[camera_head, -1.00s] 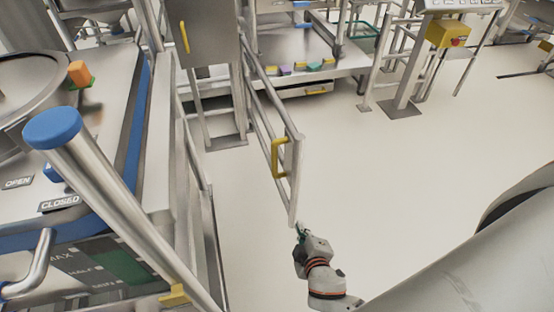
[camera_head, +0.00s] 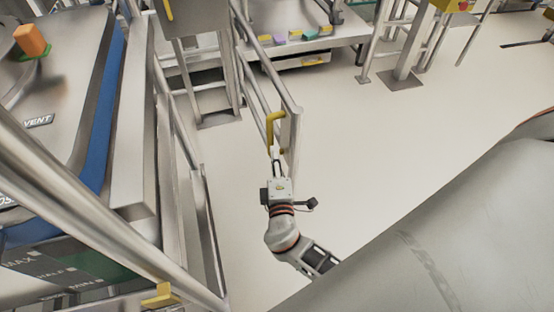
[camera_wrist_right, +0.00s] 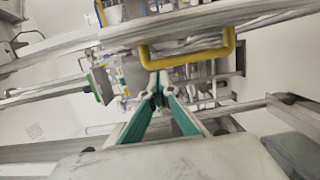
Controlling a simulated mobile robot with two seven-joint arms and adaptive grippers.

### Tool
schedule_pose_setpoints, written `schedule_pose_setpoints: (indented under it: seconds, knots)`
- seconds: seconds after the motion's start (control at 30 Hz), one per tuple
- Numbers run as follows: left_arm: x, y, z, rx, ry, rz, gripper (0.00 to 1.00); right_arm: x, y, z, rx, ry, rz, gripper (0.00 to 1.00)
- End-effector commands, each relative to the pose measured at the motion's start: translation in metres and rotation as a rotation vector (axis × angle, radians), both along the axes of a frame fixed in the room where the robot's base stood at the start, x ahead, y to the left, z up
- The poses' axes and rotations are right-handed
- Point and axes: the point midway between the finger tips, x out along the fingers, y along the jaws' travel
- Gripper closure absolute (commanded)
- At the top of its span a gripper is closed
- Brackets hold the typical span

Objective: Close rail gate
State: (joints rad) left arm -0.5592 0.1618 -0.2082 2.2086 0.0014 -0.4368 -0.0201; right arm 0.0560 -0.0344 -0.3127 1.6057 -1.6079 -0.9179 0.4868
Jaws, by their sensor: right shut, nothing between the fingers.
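The rail gate (camera_head: 293,132) is a steel tube frame in the middle of the head view, swung out over the floor from the platform railing. Its yellow handle (camera_head: 269,128) is near the free end. My right gripper (camera_head: 276,158) is shut and empty, with its tips just below the handle in the head view. In the right wrist view the fingers (camera_wrist_right: 158,90), with green inner sides, point toward the yellow handle (camera_wrist_right: 188,58), which crosses just ahead of the tips. I cannot tell whether they touch. My left gripper is not in view.
A steel machine with a blue edge (camera_head: 103,110) and slanting rails fills the left. A steel cabinet (camera_head: 205,30) stands behind the gate. A bench with coloured blocks (camera_head: 295,36) is at the back. The pale floor (camera_head: 400,130) right of the gate is clear.

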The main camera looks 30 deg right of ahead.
Motion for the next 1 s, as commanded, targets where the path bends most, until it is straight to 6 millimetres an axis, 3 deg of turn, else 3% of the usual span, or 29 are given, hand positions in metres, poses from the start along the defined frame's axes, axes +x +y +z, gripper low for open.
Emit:
schedule_pose_setpoints:
  seconds: [0.27,0.53,1.0]
  knots:
    - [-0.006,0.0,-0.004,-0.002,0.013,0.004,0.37,0.05,-0.024,0.001,0.0,-0.001,0.0,1.0]
    - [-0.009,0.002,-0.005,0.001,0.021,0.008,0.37,0.038,-0.057,0.001,0.0,0.0,0.0,1.0]
    - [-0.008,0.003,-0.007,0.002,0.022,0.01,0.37,0.036,-0.061,-0.001,0.001,0.003,0.001,1.0]
